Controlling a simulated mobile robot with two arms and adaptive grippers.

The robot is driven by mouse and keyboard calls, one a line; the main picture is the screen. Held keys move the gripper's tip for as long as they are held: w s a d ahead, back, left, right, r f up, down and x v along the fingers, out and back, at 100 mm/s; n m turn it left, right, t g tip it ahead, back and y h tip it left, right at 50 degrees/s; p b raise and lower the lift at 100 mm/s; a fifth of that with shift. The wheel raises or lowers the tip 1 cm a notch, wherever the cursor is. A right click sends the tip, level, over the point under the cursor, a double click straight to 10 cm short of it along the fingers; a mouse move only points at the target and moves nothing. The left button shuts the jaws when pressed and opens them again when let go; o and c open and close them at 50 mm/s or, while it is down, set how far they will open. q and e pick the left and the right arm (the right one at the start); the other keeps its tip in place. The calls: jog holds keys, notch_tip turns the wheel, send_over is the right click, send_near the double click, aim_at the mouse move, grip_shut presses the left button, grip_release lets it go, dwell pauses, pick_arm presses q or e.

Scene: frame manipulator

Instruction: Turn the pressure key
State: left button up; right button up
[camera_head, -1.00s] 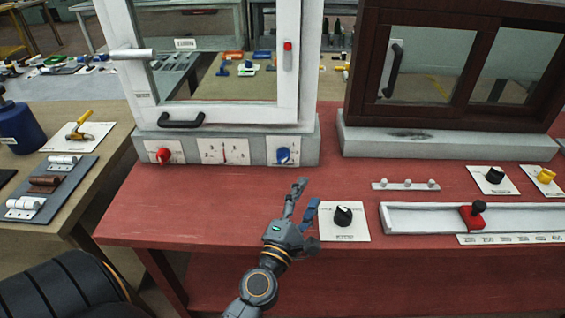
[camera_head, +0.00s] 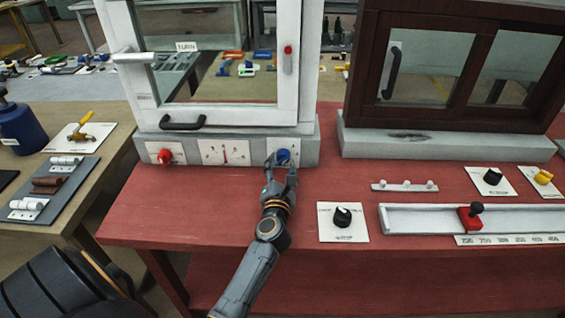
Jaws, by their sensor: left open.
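A blue knob (camera_head: 283,156) sits on a white plate at the right of the grey base under the white window frame. A red knob (camera_head: 165,156) is at the left of the same base, and a white dial (camera_head: 224,153) with a red needle is between them. No readable label shows which one is the pressure key. My left gripper (camera_head: 281,169) is open, its fingers just in front of and below the blue knob, partly covering its plate. I cannot tell whether they touch the knob. My right gripper is not in view.
A black knob on a white plate (camera_head: 342,232) lies on the red table (camera_head: 200,210), right of my left arm. A white slider rail (camera_head: 425,219) with a red slider (camera_head: 470,216) is further right. A brown window (camera_head: 450,70) stands behind. The table's left part is clear.

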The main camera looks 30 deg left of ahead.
pick_arm(q)
jog(key=shift+x, duration=1)
jog(key=c, duration=1.1)
jog(key=shift+c, duration=0.2)
